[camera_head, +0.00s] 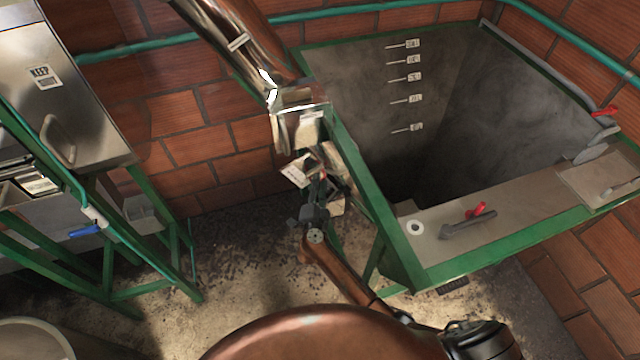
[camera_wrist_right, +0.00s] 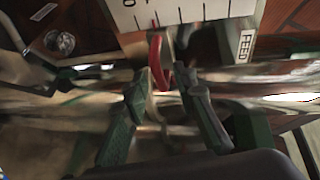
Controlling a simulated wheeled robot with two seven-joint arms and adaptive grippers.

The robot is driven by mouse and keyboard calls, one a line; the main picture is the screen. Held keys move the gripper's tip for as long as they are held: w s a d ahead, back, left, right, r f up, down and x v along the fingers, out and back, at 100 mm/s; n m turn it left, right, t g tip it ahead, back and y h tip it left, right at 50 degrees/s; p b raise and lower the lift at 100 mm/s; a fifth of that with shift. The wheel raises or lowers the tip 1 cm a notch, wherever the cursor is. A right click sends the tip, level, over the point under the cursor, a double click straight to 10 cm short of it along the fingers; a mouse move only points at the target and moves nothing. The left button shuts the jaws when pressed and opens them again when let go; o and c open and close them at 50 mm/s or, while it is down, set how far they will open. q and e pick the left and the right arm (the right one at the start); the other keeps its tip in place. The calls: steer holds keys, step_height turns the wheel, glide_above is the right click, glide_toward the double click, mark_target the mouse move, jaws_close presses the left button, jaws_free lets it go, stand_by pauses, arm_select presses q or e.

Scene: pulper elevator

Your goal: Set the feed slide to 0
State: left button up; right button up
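The feed slide shows in the right wrist view as a red loop handle (camera_wrist_right: 158,62) below a white scale plate (camera_wrist_right: 190,12) with black tick marks and a "0" near its left end. A "FEED" label (camera_wrist_right: 246,44) is to the right. My right gripper (camera_wrist_right: 162,88) is open, with one finger on each side of the red handle; I cannot tell whether either touches it. In the head view my right gripper (camera_head: 313,208) is below the shiny elevator tube (camera_head: 240,45), partly hiding the slide area. My left gripper is not in view.
A green-framed tank (camera_head: 400,245) with level marks stands right of the tube, with red-handled valves (camera_head: 478,211) on its ledge. A green stand with a steel box (camera_head: 70,80) and a blue-handled valve (camera_head: 85,231) is at left. The floor between is open.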

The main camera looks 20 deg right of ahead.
jaws_close()
stand_by(0.3)
stand_by(0.5)
